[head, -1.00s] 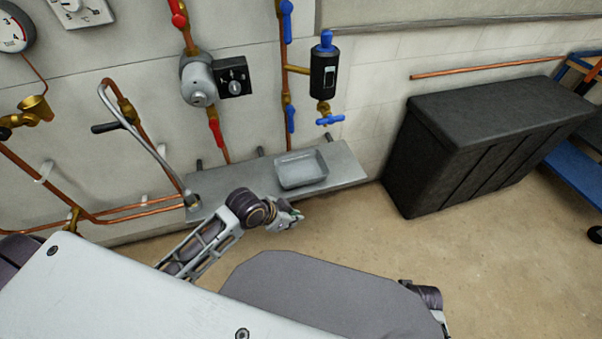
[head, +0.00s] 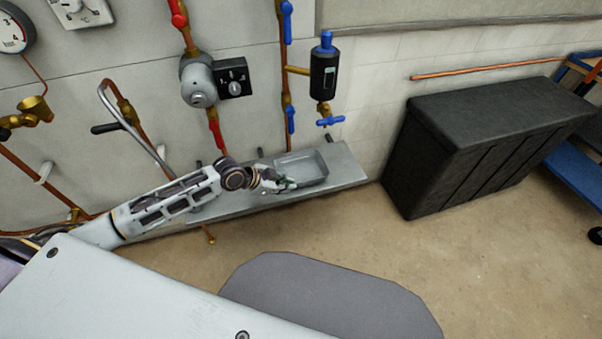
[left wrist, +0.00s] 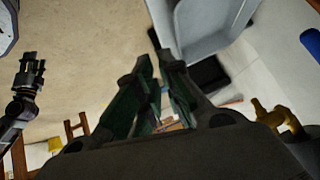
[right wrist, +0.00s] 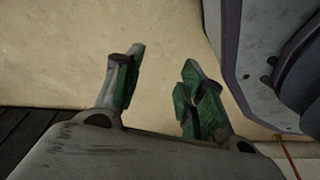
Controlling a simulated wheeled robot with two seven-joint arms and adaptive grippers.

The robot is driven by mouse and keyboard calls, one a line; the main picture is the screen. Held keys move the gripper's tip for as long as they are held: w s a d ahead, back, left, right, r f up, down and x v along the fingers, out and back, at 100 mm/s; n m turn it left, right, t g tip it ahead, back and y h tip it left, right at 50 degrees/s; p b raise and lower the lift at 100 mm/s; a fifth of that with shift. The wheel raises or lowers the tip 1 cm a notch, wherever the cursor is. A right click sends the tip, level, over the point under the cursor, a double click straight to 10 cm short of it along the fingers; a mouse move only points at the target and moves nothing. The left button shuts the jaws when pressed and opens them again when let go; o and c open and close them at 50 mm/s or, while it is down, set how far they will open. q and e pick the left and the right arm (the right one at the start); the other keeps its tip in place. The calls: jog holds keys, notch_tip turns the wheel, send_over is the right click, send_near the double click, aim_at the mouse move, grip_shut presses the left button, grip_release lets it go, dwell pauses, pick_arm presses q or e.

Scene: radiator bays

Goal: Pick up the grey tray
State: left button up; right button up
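The grey tray (head: 318,168) is a shallow rectangular tray on a grey wall shelf in the head view. My left gripper (head: 288,183) is at the tray's near left corner. In the left wrist view its fingertips (left wrist: 157,57) are close together with a narrow gap, beside the tray's rim; I see no rim clamped between them. Whether they touch the tray is unclear. My right gripper (right wrist: 162,58) is open and empty above bare floor; it is out of the head view.
The shelf (head: 343,165) runs along the wall below copper pipes, a pump (head: 198,82) and a black cylinder with a blue valve (head: 324,72). A large black box (head: 480,140) stands right of the shelf.

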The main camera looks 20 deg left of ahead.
pick_arm(q)
jog(key=shift+w+a+r+t, duration=0.2)
jog(key=shift+w+a, duration=0.25)
jog(key=shift+a, duration=0.2)
jog(key=shift+w+a+r+t, duration=0.1)
jog(key=shift+w+a+r, duration=0.1)
jog(key=shift+w+a, duration=0.35)
pick_arm(e)
jog(key=shift+s+d+f, duration=0.15)
jog(key=shift+s+f, duration=0.35)
jog(key=shift+f, duration=0.1)
jog(key=shift+s+d+f, duration=0.15)
jog(key=shift+s+f, duration=0.35)
jog(key=shift+f, duration=0.05)
pick_arm(q)
jog(key=shift+f, duration=0.1)
jog(key=b+x, duration=0.1)
jog(key=x, duration=0.4)
jog(key=shift+d, duration=0.1)
jog(key=shift+x, duration=1.4)
jog(key=shift+w+d+f, duration=0.1)
jog(key=shift+f, duration=0.1)
pick_arm(e)
jog(key=shift+w+a+r, duration=1.15)
jog(key=shift+w+r, duration=0.05)
jog(key=shift+r, duration=0.2)
jog(key=shift+d+f, duration=0.1)
jog(key=shift+d, duration=0.1)
